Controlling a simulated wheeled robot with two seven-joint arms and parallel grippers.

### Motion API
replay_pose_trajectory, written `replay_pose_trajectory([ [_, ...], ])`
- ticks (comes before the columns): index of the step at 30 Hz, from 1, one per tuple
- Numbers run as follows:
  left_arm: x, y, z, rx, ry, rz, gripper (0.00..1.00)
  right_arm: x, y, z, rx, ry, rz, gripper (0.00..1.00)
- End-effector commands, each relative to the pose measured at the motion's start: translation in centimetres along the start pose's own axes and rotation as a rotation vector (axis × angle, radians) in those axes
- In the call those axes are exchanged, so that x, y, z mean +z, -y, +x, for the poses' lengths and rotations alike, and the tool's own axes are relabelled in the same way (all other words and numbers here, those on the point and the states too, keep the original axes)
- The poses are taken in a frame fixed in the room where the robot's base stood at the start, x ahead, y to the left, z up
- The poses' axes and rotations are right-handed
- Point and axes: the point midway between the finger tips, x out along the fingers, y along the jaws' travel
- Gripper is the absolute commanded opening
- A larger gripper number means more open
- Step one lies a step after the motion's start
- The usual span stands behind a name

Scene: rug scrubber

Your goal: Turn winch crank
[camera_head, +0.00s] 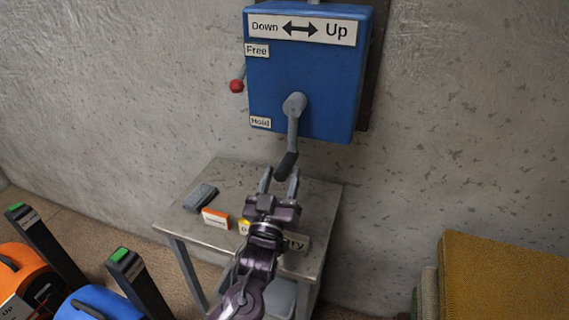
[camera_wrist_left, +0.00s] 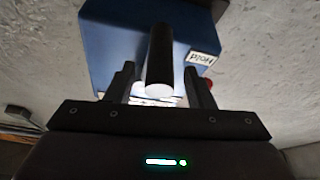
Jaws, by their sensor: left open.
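The blue winch box (camera_head: 303,85) is mounted on the concrete wall, with a sign reading Down and Up. Its grey crank arm (camera_head: 293,128) hangs down from the hub and ends in a black handle (camera_head: 287,164). My left gripper (camera_head: 280,176) is open just below the handle in the head view, fingers pointing up at it. In the left wrist view the black handle (camera_wrist_left: 160,58) appears between the open fingers (camera_wrist_left: 162,85), with its pale end towards the camera. Contact cannot be told. My right gripper is not in view.
A red-knobbed lever (camera_head: 237,86) is on the box's left side, between Free and Hold labels. A metal table (camera_head: 325,196) below holds a grey brush (camera_head: 200,197) and small signs. Orange (camera_head: 28,275) and blue machines stand lower left; yellow rugs (camera_head: 500,275) lie lower right.

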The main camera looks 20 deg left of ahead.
Motion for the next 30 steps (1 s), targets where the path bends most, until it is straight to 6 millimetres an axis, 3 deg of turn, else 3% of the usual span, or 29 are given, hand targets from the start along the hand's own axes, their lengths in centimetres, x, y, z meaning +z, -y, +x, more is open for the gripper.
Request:
replay_pose_trajectory([
  [6, -0.1, -0.1, 2.3, 0.0, -0.001, -0.001, 0.49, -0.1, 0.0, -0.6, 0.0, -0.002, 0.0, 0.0],
  [15, 0.0, 0.0, 2.6, 0.0, 0.0, -0.001, 0.49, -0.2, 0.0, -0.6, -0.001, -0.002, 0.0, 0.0],
  [26, 0.0, 0.0, 2.5, 0.0, 0.0, -0.001, 0.03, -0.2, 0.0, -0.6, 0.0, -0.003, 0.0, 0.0],
  [30, 0.0, 0.0, 2.5, 0.001, 0.0, -0.001, 0.0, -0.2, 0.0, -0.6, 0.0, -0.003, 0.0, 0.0],
])
